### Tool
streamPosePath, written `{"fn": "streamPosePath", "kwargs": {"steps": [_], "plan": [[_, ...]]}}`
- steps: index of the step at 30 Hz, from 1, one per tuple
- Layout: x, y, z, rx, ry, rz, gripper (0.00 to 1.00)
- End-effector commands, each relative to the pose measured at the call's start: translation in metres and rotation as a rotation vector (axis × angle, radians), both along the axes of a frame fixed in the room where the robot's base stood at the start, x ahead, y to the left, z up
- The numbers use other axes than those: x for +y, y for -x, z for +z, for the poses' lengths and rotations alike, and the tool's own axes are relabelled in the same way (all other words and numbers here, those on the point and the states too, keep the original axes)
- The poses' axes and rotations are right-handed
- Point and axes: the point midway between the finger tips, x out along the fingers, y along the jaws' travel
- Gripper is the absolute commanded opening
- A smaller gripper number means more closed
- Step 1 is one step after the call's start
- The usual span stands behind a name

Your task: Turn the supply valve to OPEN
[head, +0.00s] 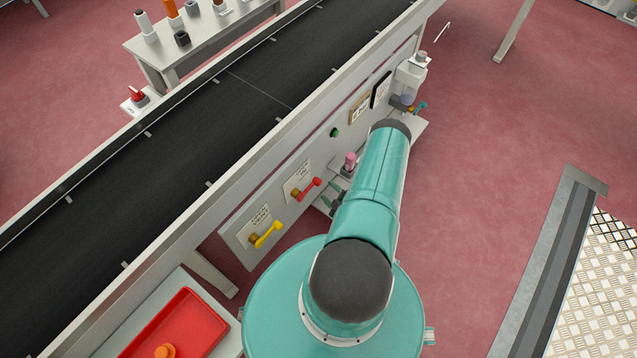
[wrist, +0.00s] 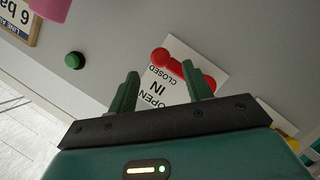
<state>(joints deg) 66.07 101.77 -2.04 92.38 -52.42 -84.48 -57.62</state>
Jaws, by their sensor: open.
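Two lever valves sit on the grey side panel under the conveyor. One has a red handle (head: 309,188) on a brass hub, the other a yellow handle (head: 268,235); each has a white label above it, too small to read in the head view.
A green button (head: 335,132) and a pink object (head: 350,160) are on the panel side, near my arm. A white dispenser-like unit (head: 411,75) stands at the panel's far end. A red tray (head: 180,325) is at lower left.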

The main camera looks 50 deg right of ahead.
Motion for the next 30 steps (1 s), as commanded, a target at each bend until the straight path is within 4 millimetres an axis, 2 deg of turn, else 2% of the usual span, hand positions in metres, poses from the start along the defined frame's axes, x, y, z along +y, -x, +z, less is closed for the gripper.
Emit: {"fn": "streamPosePath", "kwargs": {"steps": [3,10,15,22,27,30], "plan": [[-0.004,-0.024,-0.007,-0.001,0.0,0.001,0.5],[-0.011,-0.059,-0.016,0.0,0.001,0.003,0.5],[-0.012,-0.069,-0.019,0.001,-0.001,0.003,0.5],[-0.012,-0.069,-0.018,0.001,-0.001,0.003,0.5],[-0.012,-0.069,-0.018,0.001,-0.001,0.003,0.17],[-0.012,-0.069,-0.018,0.001,-0.001,0.002,0.0]]}}
